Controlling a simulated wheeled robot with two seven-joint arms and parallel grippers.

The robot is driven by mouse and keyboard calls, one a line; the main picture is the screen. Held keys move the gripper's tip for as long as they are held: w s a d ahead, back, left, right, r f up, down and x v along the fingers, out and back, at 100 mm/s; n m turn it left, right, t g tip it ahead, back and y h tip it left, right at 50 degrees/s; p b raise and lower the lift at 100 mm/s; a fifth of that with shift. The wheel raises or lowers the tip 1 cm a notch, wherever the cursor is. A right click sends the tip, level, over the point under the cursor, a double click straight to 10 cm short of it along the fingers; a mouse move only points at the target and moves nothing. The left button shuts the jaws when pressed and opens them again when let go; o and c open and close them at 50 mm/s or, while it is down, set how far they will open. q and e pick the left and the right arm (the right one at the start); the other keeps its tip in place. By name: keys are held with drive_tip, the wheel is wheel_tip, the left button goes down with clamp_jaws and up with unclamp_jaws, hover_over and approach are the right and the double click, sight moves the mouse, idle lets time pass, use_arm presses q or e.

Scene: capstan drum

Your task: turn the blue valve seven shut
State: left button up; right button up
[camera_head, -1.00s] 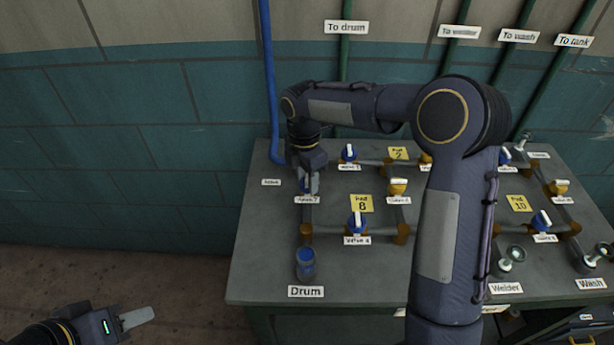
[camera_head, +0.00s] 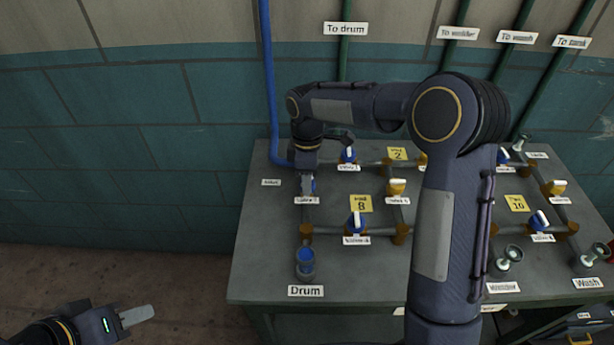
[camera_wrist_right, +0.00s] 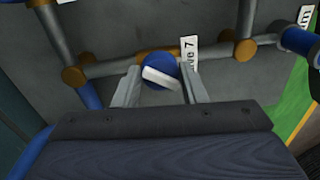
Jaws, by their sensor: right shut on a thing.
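Valve 7 is a blue knob with a white handle, and in the right wrist view it (camera_wrist_right: 158,70) sits on the pipe beside its label "Valve 7". My right gripper (camera_wrist_right: 161,86) has one finger on each side of it, shut on the valve; the white handle lies slanted between the fingers. In the head view my right gripper (camera_head: 307,184) reaches down over valve 7 and hides most of it. My left gripper (camera_head: 138,316) is at the lower left, away from the bench; its fingers overlap, so its opening cannot be told.
A drum outlet (camera_head: 305,264) is at the bench's front left. My right arm covers the bench's middle.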

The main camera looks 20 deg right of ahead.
drive_tip(key=m, duration=0.5)
drive_tip(key=shift+d+m, duration=0.1)
drive_tip(key=shift+m, duration=0.2)
drive_tip(key=m, duration=0.4)
drive_tip(key=shift+r+m+t, duration=0.1)
drive_tip(key=shift+m+t, duration=0.3)
drive_tip(key=o, duration=1)
drive_tip(key=r, duration=0.7)
drive_tip(key=shift+d+r, duration=0.3)
drive_tip(key=shift+r, duration=0.05)
